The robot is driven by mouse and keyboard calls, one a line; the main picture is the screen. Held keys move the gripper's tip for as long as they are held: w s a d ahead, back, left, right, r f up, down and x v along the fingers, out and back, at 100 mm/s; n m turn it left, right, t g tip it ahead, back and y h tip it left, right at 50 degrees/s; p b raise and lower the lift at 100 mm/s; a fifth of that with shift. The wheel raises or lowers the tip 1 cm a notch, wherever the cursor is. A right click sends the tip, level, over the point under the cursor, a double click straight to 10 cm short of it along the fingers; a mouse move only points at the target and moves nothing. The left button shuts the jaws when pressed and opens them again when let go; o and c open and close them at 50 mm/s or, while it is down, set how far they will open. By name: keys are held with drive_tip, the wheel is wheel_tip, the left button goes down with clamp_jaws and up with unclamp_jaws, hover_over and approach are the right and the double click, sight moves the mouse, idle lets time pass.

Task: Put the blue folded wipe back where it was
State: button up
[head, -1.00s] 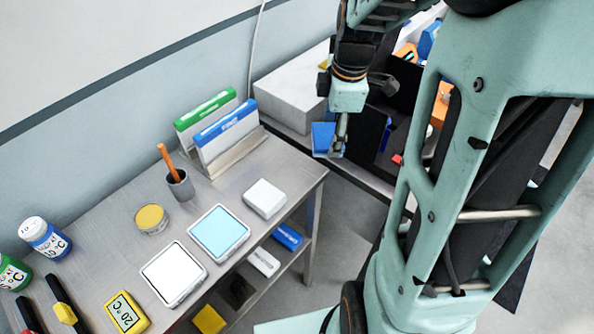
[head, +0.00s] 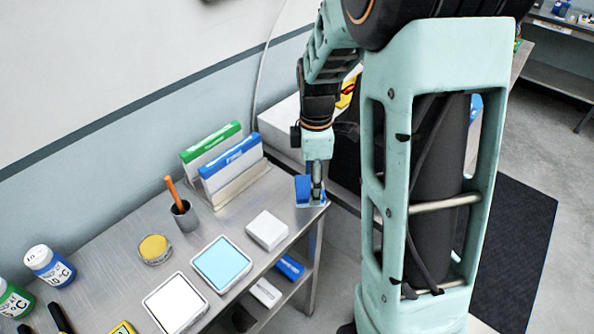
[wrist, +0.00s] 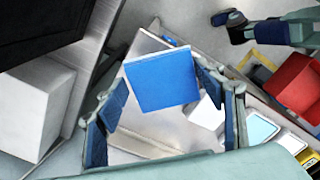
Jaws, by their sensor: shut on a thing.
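The blue folded wipe (head: 303,188) is held in my gripper (head: 315,196), at the back right corner of the steel table in the head view. In the wrist view the wipe shows as a flat blue square (wrist: 162,79) between the fingers, which are shut on it. It hides part of the metal surface beneath. The fingers cover part of the wipe in the head view. I cannot tell whether it touches the tabletop.
On the steel table (head: 120,293) are a white block (head: 267,230), a light blue pad (head: 222,263), a white pad (head: 175,302), a yellow-topped tin (head: 155,249), a grey cup (head: 185,215) and blue and green-topped folders (head: 230,160). Bare metal lies between block and folders.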

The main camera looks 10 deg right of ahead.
sight(304, 180)
drive_tip(key=shift+w+a+f, duration=0.4)
drive_tip(key=shift+w+f, duration=0.1)
drive_tip(key=shift+f, duration=0.25)
drive_tip(key=shift+w+a+f, duration=0.35)
drive_tip(key=shift+w+f, duration=0.15)
drive_tip(key=shift+f, duration=0.25)
drive_tip(key=shift+w+f, duration=0.1)
drive_tip(key=shift+f, duration=1.45)
drive_tip(key=o, duration=1)
wheel_tip(304, 180, up, 12)
